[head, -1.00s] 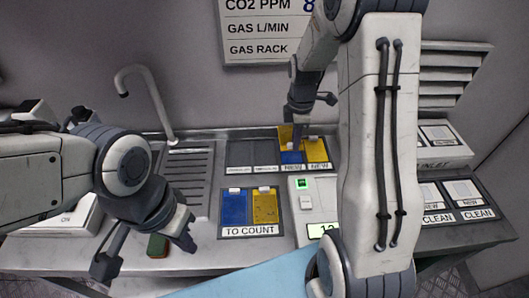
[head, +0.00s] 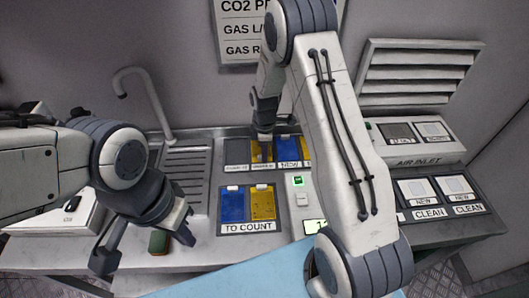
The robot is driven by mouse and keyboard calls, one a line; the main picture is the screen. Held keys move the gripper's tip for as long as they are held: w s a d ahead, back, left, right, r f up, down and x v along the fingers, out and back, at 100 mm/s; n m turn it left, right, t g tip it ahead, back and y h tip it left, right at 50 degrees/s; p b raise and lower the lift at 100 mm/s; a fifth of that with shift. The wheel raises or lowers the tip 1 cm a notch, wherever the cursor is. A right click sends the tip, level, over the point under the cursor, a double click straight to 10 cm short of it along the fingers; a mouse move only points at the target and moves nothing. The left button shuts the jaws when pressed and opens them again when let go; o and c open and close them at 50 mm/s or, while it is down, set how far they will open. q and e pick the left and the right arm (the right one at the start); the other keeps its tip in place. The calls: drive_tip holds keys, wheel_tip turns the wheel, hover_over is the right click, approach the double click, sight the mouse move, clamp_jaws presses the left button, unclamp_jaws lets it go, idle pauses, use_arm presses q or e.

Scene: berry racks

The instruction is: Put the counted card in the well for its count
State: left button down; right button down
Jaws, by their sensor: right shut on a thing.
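My right gripper (head: 263,132) reaches down from above at the back row of wells and is shut on a yellow card (head: 262,152). The card is at the second well from the left; I cannot tell if it is seated. The far-left back well (head: 236,150) looks dark and empty. A blue card (head: 287,149) stands in the well to the right, labelled NEW, and another yellow card (head: 307,148) is partly hidden by my arm. The TO COUNT tray (head: 248,227) holds a blue card (head: 232,207) and a yellow card (head: 263,205).
A counter device (head: 302,200) with a green light stands right of the TO COUNT tray, its display partly hidden. CLEAN trays (head: 427,214) and an AIR INLET box (head: 417,152) stand at right. A sink tap (head: 150,95) rises at back left.

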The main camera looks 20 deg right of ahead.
drive_tip(key=shift+f, duration=0.1)
drive_tip(key=c, duration=0.9)
unclamp_jaws()
drive_tip(key=shift+o, duration=0.2)
wheel_tip(320, 180, up, 12)
drive_tip(key=f+b, duration=0.1)
drive_tip(key=s+a+r+m, duration=0.2)
drive_tip(key=s+a+r, duration=0.45)
drive_tip(key=a, duration=0.25)
drive_tip(key=s+a+r+m, duration=0.1)
drive_tip(key=s+a+m, duration=0.1)
drive_tip(key=s, duration=0.9)
drive_tip(key=s+a+r+m+y, duration=0.1)
drive_tip(key=s+a+m, duration=0.2)
drive_tip(key=s, duration=0.9)
drive_tip(key=shift+a+r+m, duration=0.3)
drive_tip(key=shift+a+r, duration=0.1)
drive_tip(key=shift+a, duration=0.45)
drive_tip(key=shift+w, duration=0.1)
